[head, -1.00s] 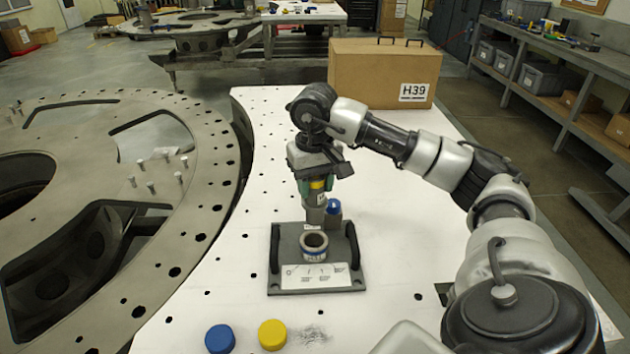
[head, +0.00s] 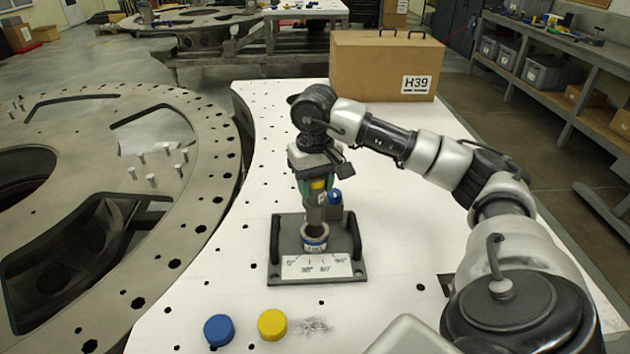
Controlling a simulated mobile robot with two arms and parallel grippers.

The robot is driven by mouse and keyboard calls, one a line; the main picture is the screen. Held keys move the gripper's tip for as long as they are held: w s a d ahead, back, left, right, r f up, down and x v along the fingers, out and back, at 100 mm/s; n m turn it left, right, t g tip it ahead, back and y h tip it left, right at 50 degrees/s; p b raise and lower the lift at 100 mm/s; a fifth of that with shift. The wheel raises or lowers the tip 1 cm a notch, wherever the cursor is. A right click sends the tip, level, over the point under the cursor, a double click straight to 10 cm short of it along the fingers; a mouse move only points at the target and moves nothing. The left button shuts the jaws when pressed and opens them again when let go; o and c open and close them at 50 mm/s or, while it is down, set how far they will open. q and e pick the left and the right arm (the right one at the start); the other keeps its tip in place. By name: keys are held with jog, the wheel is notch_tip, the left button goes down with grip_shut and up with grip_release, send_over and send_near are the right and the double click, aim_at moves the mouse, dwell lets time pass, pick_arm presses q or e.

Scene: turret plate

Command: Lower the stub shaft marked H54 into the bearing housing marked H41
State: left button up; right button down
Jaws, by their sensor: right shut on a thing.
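The stub shaft (head: 315,212) is a grey metal cylinder with a yellow band near its top, held upright. My right gripper (head: 317,183) is shut on its upper part. The bearing housing (head: 315,246) is a short round ring with a blue band, standing on a dark grey base plate (head: 346,275). The markings H54 and H41 are not legible. My left gripper is not in view.
The base plate has two black side handles and a white scale label (head: 317,267) in front. A blue-capped part (head: 334,197) stands behind the shaft. Blue (head: 219,330) and yellow (head: 272,324) caps lie in front. A box marked H39 (head: 380,66) stands behind. The white table's right side is clear.

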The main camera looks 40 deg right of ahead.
aim_at(315, 213)
jog(key=shift+f+b, duration=0.5)
jog(key=shift+f, duration=0.35)
jog(key=shift+f+b, duration=2.6)
jog(key=shift+f, duration=0.45)
jog(key=c, duration=0.5)
grip_release()
jog(key=shift+c, duration=0.2)
jog(key=shift+f, duration=0.1)
